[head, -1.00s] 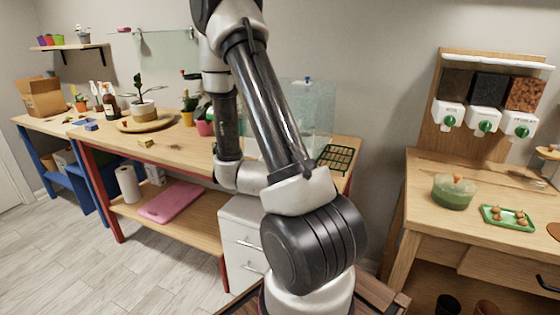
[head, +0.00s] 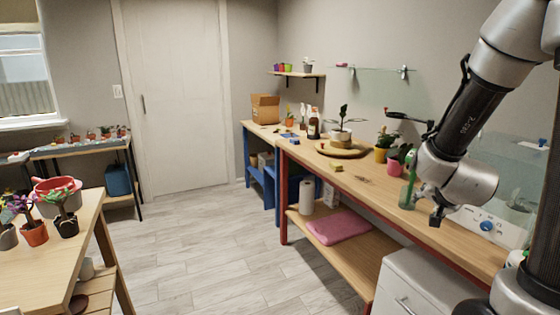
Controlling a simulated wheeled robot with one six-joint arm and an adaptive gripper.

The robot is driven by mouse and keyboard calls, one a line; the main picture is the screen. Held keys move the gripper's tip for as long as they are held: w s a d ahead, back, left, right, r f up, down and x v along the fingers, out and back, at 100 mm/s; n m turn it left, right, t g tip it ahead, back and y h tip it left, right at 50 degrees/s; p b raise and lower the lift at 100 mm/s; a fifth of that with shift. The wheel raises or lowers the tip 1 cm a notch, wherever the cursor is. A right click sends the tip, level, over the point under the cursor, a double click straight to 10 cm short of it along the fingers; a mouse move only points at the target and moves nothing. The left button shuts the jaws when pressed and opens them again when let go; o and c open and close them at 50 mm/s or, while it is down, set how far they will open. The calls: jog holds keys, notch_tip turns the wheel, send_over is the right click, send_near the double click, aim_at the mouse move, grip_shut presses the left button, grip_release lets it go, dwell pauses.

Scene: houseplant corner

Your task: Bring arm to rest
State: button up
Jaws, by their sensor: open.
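My arm hangs down at the right side of the head view, in front of the long wooden workbench (head: 350,181). My gripper (head: 432,203) is at its low end, over the right part of that bench and close to a green bottle (head: 407,190) in the picture. Only a small dark part of the gripper shows, and the wrist hides much of it. It is open, and I see nothing held in it. I cannot tell its exact distance from the bottle or bench.
A pink pot (head: 394,167) and yellow pot (head: 381,154) stand left of my wrist. A plant stands on a round wooden tray (head: 322,148). A white drawer unit (head: 405,285) is below right. A table (head: 50,245) with potted plants stands left. The floor between is clear.

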jog(key=s+a+r+n+g+y, duration=0.1)
jog(key=s+a+r+n+y, duration=0.25)
jog(key=a+r, duration=0.25)
jog(key=s+a+r+n+g, duration=0.1)
jog(key=s+r+n+g, duration=0.1)
jog(key=s, duration=0.7)
jog(key=s+a+r+n+g, duration=0.1)
jog(key=s+n, duration=0.4)
jog(key=s, duration=0.5)
notch_tip(320, 180, up, 3)
jog(key=shift+f+n+g, duration=0.1)
jog(key=shift+n+g, duration=0.25)
jog(key=shift+g, duration=0.25)
